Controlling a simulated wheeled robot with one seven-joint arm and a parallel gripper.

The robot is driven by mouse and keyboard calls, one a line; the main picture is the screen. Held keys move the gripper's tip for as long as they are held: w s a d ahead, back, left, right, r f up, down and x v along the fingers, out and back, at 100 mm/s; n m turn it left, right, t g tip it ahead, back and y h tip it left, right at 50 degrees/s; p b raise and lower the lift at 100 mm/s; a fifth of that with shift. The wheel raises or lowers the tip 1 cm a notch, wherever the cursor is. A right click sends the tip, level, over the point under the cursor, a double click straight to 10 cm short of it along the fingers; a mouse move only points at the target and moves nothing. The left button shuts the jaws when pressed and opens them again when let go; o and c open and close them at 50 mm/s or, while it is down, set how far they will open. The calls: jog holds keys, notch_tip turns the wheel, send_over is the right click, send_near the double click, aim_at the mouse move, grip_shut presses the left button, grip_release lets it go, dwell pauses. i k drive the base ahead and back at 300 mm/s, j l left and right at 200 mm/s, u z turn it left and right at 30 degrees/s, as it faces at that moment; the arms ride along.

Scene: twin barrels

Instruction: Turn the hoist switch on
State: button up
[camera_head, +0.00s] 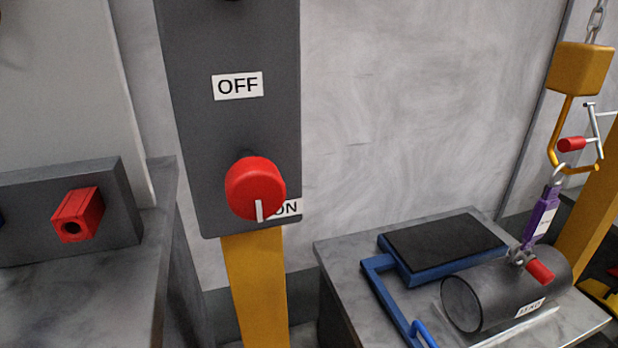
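The hoist switch is a round red knob (254,184) on a tall dark grey panel (190,130) left of centre. A white mark on the knob's face is at its lower edge, pointing down. A white "OFF" label (238,86) is above the knob. A white "ON" label (290,207) is at its lower right, partly hidden by the knob. My gripper is not in view.
A yellow post (255,285) carries the panel. A grey box with a red square knob (78,215) stands on a bench at left. At right, a dark cylinder (490,295) lies on a grey table (345,275), under a yellow hoist hook (560,135) on a chain.

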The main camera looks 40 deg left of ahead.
aim_at(256, 191)
jog(key=u, duration=2.3)
